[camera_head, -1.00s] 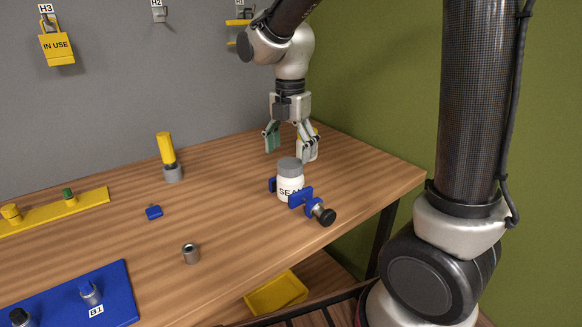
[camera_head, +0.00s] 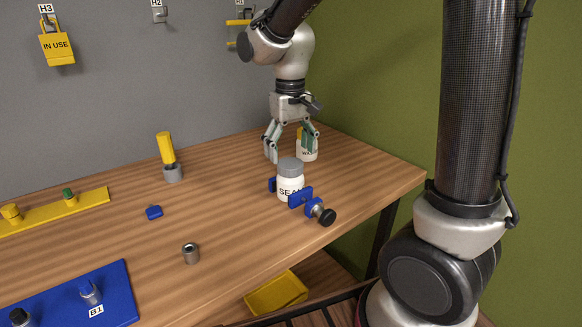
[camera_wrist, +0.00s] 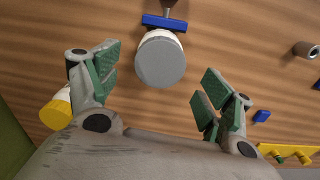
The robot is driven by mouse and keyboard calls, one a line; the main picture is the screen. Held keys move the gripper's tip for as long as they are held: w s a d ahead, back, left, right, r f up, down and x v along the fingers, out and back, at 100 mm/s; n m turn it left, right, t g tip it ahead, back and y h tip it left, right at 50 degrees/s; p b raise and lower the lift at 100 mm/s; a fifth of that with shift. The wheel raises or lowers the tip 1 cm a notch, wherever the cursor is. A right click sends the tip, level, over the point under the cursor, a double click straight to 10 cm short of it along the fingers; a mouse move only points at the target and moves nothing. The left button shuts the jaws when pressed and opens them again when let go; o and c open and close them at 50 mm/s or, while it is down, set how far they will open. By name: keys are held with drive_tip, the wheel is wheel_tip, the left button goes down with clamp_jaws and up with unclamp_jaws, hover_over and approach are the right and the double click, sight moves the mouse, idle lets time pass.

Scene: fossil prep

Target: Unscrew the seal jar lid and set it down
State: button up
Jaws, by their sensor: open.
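The seal jar (camera_head: 290,188) is white with dark lettering and stands upright in a blue clamp (camera_head: 301,197) on the table. Its grey lid (camera_head: 289,166) is on top of it. In the wrist view the grey lid (camera_wrist: 161,63) lies just beyond the fingertips, centred between them, with part of the blue clamp (camera_wrist: 163,22) past it. My gripper (camera_head: 288,157) points down, open and empty, above and behind the jar. Its green-padded fingers (camera_wrist: 157,72) are spread wide on either side of the lid's line, not touching it.
A second white jar (camera_head: 307,152) with a yellow lid stands close behind my gripper. A yellow-handled tool in a grey holder (camera_head: 172,173), a small blue piece (camera_head: 154,212) and a grey cylinder (camera_head: 191,253) stand to the left. The table (camera_head: 235,208) between them is clear.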

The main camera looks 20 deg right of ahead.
sight(290, 163)
drive_tip(key=shift+f, duration=1.8)
clamp_jaws()
